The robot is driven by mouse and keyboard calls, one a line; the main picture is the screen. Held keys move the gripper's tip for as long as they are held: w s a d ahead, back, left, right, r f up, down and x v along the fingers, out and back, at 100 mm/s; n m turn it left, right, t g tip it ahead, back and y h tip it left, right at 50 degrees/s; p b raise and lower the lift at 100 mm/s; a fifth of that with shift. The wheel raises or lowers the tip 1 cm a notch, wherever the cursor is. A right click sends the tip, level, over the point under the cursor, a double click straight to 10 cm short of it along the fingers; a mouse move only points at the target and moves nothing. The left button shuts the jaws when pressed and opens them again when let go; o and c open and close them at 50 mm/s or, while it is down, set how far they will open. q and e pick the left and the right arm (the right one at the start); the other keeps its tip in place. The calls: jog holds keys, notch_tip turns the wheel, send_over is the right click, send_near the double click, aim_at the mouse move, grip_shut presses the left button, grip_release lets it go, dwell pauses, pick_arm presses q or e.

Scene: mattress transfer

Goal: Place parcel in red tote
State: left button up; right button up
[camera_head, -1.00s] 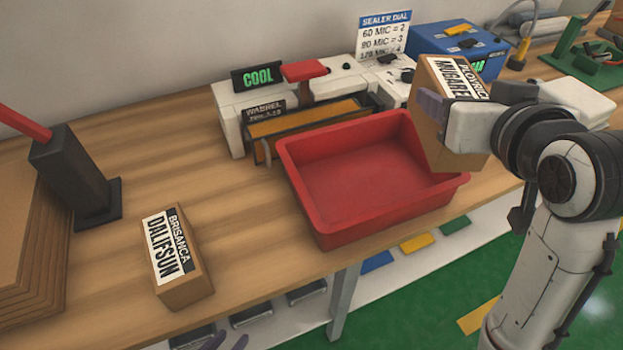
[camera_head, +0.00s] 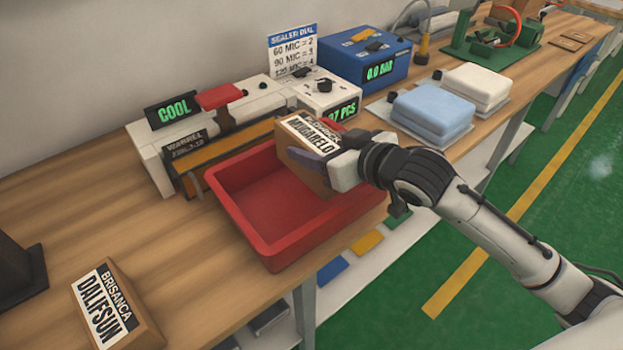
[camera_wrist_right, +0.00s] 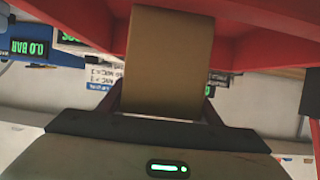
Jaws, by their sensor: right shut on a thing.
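A brown parcel (camera_head: 304,172) with a white and black label is held by my right gripper (camera_head: 325,168) over the right part of the red tote (camera_head: 272,250). In the right wrist view the parcel (camera_wrist_right: 168,62) sits between the two fingers, with the red tote (camera_wrist_right: 255,50) close around it. I cannot tell whether the parcel touches the tote. The tote's visible floor is bare. My left gripper is not in view.
A sealer machine (camera_head: 150,150) with a COOL display stands behind the tote. A blue box (camera_head: 365,65) and folded blue (camera_head: 432,112) and white (camera_head: 477,85) stacks are to the right. A dark stand (camera_head: 20,270) is at the left edge. Bare wood lies left of the tote.

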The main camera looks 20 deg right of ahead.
jog(key=shift+f, duration=2.95)
jog(key=shift+b, duration=0.3)
jog(key=shift+f, duration=0.2)
jog(key=o, duration=1.4)
jog(key=shift+r, duration=0.15)
jog(key=v, duration=1.2)
jog(key=shift+s, duration=0.1)
